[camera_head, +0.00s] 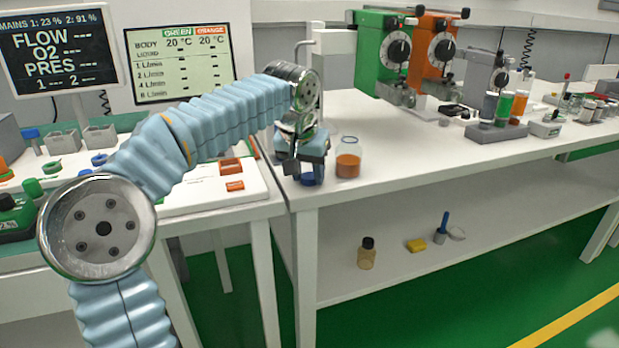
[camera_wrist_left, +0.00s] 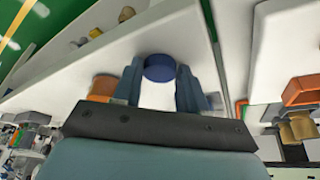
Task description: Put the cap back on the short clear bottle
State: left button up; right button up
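The short clear bottle (camera_head: 347,158) stands upright and uncapped on the white table, with orange liquid in it. Its orange contents also show in the left wrist view (camera_wrist_left: 103,88), partly hidden behind a finger. My left gripper (camera_head: 307,175) points down just left of the bottle, close to the table's left end. Its two fingers are on either side of a blue cap (camera_head: 308,180) and appear to touch it. The cap sits between the fingertips in the left wrist view (camera_wrist_left: 159,68), at or just above the tabletop. My right gripper is not in view.
Green and orange vaporizers (camera_head: 382,50) stand at the back. A grey rack (camera_head: 496,132) with bottles is farther right. The lower shelf holds a dark-capped bottle (camera_head: 366,254) and a yellow item (camera_head: 416,245). The tabletop right of the clear bottle is free.

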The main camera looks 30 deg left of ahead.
aim_at(312, 173)
pick_arm(q)
jog(key=c, duration=0.5)
jog(key=shift+r, duration=0.1)
jog(key=shift+c, duration=0.2)
jog(key=shift+r, duration=0.25)
notch_tip(312, 173, up, 3)
jog(key=shift+f, duration=0.15)
jog(key=s+d+r, duration=0.6)
jog(key=s+r, duration=0.3)
jog(key=s, duration=0.3)
jog(key=shift+s+d+r, duration=0.2)
jog(key=shift+d+r, duration=0.1)
